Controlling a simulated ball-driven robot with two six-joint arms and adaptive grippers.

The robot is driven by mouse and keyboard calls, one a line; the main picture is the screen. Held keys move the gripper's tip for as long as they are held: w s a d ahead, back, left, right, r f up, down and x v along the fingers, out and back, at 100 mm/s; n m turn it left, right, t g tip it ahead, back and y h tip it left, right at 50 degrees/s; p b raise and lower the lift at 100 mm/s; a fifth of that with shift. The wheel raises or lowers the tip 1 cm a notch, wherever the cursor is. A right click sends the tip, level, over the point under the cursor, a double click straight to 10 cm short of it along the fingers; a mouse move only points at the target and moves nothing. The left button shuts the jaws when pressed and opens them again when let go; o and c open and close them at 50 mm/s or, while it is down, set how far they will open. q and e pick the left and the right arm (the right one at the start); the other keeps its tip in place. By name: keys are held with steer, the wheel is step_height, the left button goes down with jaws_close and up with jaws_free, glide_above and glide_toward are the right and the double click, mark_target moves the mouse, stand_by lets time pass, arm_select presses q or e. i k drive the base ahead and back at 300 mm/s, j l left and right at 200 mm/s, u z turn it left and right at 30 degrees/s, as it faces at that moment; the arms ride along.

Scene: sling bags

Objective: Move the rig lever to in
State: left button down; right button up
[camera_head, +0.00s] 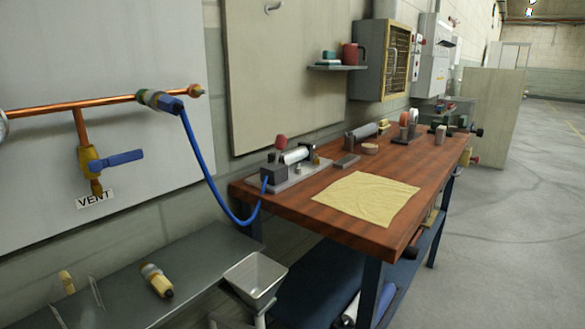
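A small rig (289,173) stands on the near left end of the wooden workbench. It has a grey base plate, a dark block and a silver cylinder. A lever with a red knob (281,141) rises behind the block; it looks upright, and its lower part is partly hidden. A blue hose (205,167) runs from the block up to a coupling (158,100) on a copper pipe on the wall panel. No "in" or "out" marking is readable at the rig. Neither of my grippers is in view.
A yellow cloth (367,199) lies on the workbench (320,224), with tools and small parts behind it. A grey shelf (190,262) at lower left carries a brass fitting (157,281). A metal hopper (255,275) stands beside it. A blue-handled vent valve (117,159) is on the wall. Floor is clear at right.

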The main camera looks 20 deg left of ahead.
mark_target(282, 140)
steer(key=i+l+u, duration=0.4)
steer(key=i+l, duration=0.15)
steer(key=i+l+u, duration=0.15)
steer(key=i+l, duration=0.15)
steer(key=i+l+u, duration=0.2)
steer(key=l, duration=0.25)
steer(key=i+l+u, duration=0.2)
steer(key=l, duration=0.2)
steer(key=i+l+u, duration=0.2)
steer(key=l, duration=0.25)
